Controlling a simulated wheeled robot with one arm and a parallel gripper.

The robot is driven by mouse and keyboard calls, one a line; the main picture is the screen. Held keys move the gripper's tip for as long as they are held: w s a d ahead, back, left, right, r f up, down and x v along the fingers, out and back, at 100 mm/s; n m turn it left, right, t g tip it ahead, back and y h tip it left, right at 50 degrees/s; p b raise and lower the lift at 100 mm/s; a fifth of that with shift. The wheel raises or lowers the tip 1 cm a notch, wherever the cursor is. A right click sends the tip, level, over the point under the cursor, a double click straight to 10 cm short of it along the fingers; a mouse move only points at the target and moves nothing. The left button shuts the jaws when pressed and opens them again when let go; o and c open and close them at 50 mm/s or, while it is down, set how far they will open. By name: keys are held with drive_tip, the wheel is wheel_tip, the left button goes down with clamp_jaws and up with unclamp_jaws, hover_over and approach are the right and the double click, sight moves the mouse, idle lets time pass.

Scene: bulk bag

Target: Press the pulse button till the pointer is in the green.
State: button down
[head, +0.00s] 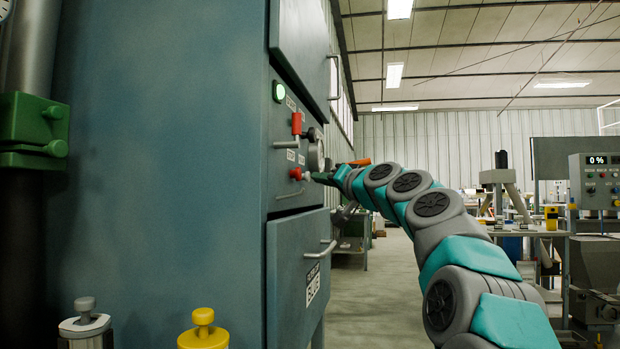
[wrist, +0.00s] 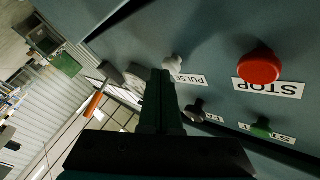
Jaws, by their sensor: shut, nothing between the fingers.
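The pulse button, a pale grey knob (wrist: 173,64), stands beside the "PULSE" label on the panel in the wrist view. My gripper (wrist: 160,75) is shut and empty, its fingertips close to that button; I cannot tell whether they touch it. In the head view my gripper (head: 326,177) is at the panel's side, low by the red stop button. A round dial (head: 316,151) shows nearly edge-on in the head view, so its pointer and green zone cannot be read.
A red STOP button (wrist: 259,66), a green button (wrist: 262,128) and a dark knob (wrist: 195,110) sit near the fingers.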

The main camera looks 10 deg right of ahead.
drive_tip(key=shift+w+a, duration=0.15)
drive_tip(key=shift+a, duration=0.2)
idle(0.3)
idle(0.4)
drive_tip(key=shift+s+d, duration=0.3)
drive_tip(key=shift+d, duration=0.65)
drive_tip(key=shift+d+b, duration=0.15)
drive_tip(key=shift+b, duration=0.15)
drive_tip(key=shift+s+d+b, duration=0.1)
drive_tip(key=shift+s+d, duration=0.15)
drive_tip(key=shift+d, duration=0.5)
drive_tip(key=shift+s+d+b, duration=0.15)
drive_tip(key=shift+s+d, duration=0.15)
drive_tip(key=shift+d, duration=0.45)
drive_tip(key=shift+s+d+b, duration=0.1)
drive_tip(key=shift+s+d, duration=0.15)
drive_tip(key=shift+d, duration=0.5)
